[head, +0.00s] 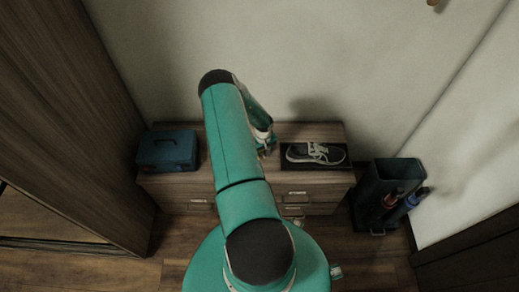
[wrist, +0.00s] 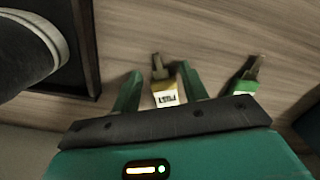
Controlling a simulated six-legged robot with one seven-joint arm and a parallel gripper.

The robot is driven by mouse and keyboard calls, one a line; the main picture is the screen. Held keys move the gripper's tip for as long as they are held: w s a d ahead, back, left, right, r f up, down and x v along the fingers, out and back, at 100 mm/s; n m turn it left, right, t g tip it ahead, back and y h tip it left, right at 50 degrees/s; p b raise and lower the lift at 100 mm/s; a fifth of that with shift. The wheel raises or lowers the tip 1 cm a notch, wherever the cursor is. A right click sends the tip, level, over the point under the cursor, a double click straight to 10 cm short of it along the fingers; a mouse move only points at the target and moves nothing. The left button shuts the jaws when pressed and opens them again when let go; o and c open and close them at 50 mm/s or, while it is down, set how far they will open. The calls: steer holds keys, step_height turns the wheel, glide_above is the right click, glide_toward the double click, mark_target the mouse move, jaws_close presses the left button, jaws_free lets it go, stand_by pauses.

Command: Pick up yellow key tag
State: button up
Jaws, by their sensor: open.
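The yellow key tag (wrist: 166,94) lies on the wooden cabinet top in the wrist view, with a white printed label and a dark key pointing away from my gripper. My gripper (wrist: 160,72) is open, with one teal finger on each side of the tag. The tag looks closer to the right finger; I cannot tell whether it touches. In the head view my gripper (head: 265,152) is low over the middle of the cabinet, and my arm hides the tag there.
A green key tag (wrist: 243,88) with a key lies just right of my gripper. A sneaker (head: 315,153) sits on a dark tray (head: 291,164) to the right, and a blue toolbox (head: 168,151) to the left. A dark bin (head: 385,180) stands right of the cabinet (head: 180,186).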

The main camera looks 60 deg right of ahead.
steer(key=shift+f, duration=0.25)
jaws_close()
steer(key=shift+r, duration=0.55)
step_height(320, 180, up, 2)
steer(key=shift+r, duration=0.2)
steer(key=s+a+r, duration=0.7)
steer(key=a+r, duration=0.2)
steer(key=a, duration=0.3)
steer(key=shift+r, duration=0.25)
steer(key=shift+w+a, duration=0.1)
